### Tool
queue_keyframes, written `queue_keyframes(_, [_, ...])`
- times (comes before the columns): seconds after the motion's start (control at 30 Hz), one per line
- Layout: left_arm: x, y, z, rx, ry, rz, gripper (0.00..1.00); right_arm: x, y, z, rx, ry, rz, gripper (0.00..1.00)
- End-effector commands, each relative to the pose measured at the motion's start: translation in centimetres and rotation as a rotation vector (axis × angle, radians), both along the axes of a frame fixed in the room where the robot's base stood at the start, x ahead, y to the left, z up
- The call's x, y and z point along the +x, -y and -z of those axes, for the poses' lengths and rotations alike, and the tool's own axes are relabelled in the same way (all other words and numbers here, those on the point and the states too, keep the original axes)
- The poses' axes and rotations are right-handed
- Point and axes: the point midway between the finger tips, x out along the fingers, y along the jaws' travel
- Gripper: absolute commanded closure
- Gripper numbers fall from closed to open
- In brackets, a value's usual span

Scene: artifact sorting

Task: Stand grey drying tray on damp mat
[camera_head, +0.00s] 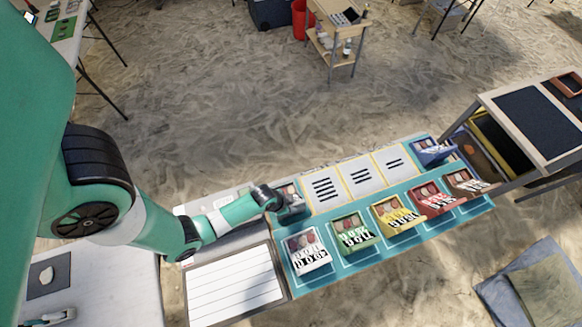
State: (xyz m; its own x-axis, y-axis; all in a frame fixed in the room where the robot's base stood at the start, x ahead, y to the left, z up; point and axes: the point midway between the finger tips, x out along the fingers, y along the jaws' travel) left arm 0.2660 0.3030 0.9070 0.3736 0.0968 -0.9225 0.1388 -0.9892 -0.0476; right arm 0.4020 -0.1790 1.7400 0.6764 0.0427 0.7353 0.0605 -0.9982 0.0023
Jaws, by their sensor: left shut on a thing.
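A grey tray (293,211) with small reddish pieces in it is at the back left of the teal mat on the table. My left gripper (275,202) comes in from the left and is shut on this tray at its left side. Its fingertips are small and partly hidden. I cannot tell whether the tray touches the surface below. Pale panels with black bars (327,189) lie to the right of it in the back row. I cannot tell which surface is the damp mat. My right gripper is not in view.
White (306,262), green (355,243), yellow (398,223), red (435,207) and brown (466,190) trays stand along the front row. A blue tray (437,158) is at the back right. A lined white board (232,287) lies front left. A wooden bench (482,98) stands right.

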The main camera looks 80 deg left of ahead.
Motion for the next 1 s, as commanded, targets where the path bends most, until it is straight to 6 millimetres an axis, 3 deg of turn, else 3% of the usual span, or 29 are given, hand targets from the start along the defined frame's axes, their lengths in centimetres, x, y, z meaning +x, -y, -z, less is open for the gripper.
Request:
queue_keyframes(0.13, [0.0,0.0,1.7,0.001,0.001,0.001,1.00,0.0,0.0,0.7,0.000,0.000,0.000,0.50])
queue_keyframes(0.53, [0.1,0.0,2.2,0.002,0.002,0.001,1.00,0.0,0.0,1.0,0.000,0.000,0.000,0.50])
queue_keyframes(0.57, [0.0,0.0,2.1,0.000,0.000,0.001,0.71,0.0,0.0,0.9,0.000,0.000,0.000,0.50])
queue_keyframes(0.7, [0.0,0.0,2.0,0.000,0.000,0.001,0.46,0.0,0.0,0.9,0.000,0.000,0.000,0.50])
queue_keyframes(1.0, [0.0,0.1,1.9,0.000,0.000,0.001,0.46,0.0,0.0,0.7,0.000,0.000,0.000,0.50])
